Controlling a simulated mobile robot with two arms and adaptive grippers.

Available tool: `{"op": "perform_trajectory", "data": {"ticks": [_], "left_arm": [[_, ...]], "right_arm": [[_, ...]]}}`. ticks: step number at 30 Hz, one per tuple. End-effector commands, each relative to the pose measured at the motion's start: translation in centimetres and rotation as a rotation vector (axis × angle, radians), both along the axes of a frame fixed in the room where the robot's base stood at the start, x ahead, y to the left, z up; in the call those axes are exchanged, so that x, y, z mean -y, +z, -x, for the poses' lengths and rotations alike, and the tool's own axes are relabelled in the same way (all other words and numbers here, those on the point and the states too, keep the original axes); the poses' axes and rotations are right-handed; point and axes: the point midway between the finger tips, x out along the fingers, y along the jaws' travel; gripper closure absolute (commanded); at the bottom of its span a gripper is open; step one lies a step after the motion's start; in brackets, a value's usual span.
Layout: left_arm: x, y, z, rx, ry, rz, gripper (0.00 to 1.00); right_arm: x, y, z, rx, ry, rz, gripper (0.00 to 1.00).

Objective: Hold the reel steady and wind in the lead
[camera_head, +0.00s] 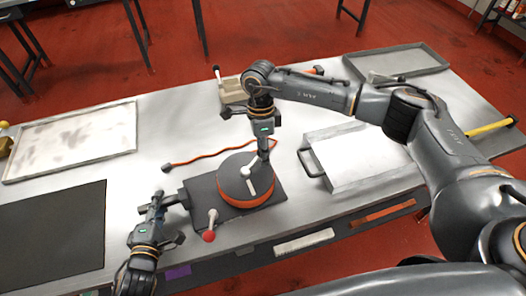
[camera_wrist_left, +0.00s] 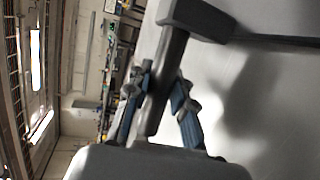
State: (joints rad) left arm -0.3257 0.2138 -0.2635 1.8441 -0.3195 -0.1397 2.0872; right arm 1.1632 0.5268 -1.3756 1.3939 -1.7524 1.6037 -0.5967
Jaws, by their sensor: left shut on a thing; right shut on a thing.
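The reel (camera_head: 236,194) is a round drum with a dark top and an orange rim, on a dark base plate (camera_head: 273,204). My left gripper (camera_head: 159,203) is shut on a dark bar at the left side of the base; in the left wrist view its blue-grey fingers (camera_wrist_left: 162,92) sit either side of the bar (camera_wrist_left: 172,62). My right gripper (camera_head: 264,146) comes down from above, shut on the reel's crank knob, which it mostly hides. The orange lead (camera_head: 209,155) runs wavily across the table behind the reel, its dark end (camera_head: 167,168) at the left.
A red-knobbed lever (camera_head: 209,236) stands at the base's front. A dark mat (camera_head: 52,236) and a shallow tray (camera_head: 72,140) lie left. A handled pale tray (camera_head: 362,165) is right of the reel, another tray (camera_head: 423,58) far right. A small beige bin (camera_head: 231,91) stands behind.

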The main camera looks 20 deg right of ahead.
Motion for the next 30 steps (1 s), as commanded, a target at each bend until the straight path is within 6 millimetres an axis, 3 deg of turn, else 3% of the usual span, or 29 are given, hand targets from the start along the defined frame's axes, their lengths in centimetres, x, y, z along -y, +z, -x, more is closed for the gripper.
{"op": "perform_trajectory", "data": {"ticks": [1,14,30], "left_arm": [[-0.1,-1.0,0.4,-0.024,0.003,-0.009,1.00],[-0.1,-1.0,0.4,-0.024,0.002,-0.010,1.00],[-0.1,-1.0,0.3,-0.022,0.002,-0.010,1.00]], "right_arm": [[-0.1,0.1,-0.1,0.001,0.010,-0.003,1.00],[-0.4,0.1,-0.8,0.004,0.121,-0.003,1.00],[-2.3,0.2,-2.7,0.004,0.530,-0.004,1.00]]}}
